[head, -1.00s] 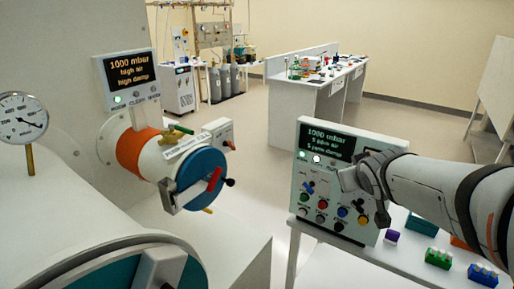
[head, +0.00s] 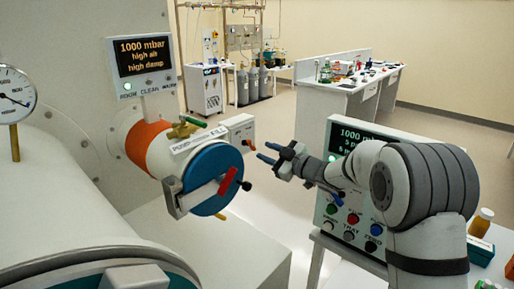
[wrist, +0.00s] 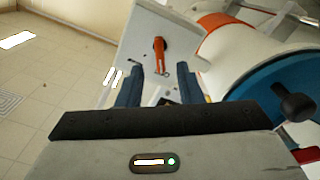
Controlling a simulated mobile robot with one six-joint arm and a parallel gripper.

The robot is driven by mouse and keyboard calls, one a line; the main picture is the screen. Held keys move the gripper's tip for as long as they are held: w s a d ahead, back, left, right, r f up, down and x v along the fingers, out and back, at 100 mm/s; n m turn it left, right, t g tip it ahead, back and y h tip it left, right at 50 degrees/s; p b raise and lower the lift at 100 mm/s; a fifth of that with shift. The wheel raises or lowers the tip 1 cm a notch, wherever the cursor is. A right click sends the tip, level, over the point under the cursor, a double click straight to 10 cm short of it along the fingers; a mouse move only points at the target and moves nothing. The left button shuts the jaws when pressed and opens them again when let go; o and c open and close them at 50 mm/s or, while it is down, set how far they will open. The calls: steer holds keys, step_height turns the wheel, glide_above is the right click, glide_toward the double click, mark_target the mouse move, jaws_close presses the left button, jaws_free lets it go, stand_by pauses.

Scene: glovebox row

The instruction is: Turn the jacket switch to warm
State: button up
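A small white switch box (head: 236,128) stands behind the blue-ended cylinder; its label is too small to read, so I cannot confirm it is the jacket switch. In the wrist view, an orange-red lever (wrist: 160,52) sits on the face of the white box (wrist: 150,22), just beyond my fingertips. My gripper (head: 264,152) is to the right of the box in the head view, pointing left towards it. In the wrist view my gripper (wrist: 159,78) has its two blue fingers apart, with nothing between them. The fingers look clear of the lever.
The cylinder's blue door (head: 211,178), with a red handle and black knob, is close left of my gripper. A control panel (head: 330,205) stands behind my arm, partly hidden. A bottle (head: 481,222) is at the right. The floor beyond is open.

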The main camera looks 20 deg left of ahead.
mark_target(254, 147)
steer(key=shift+p+x, duration=0.4)
steer(key=shift+x, duration=1.95)
steer(key=shift+c, duration=0.2)
jaws_close()
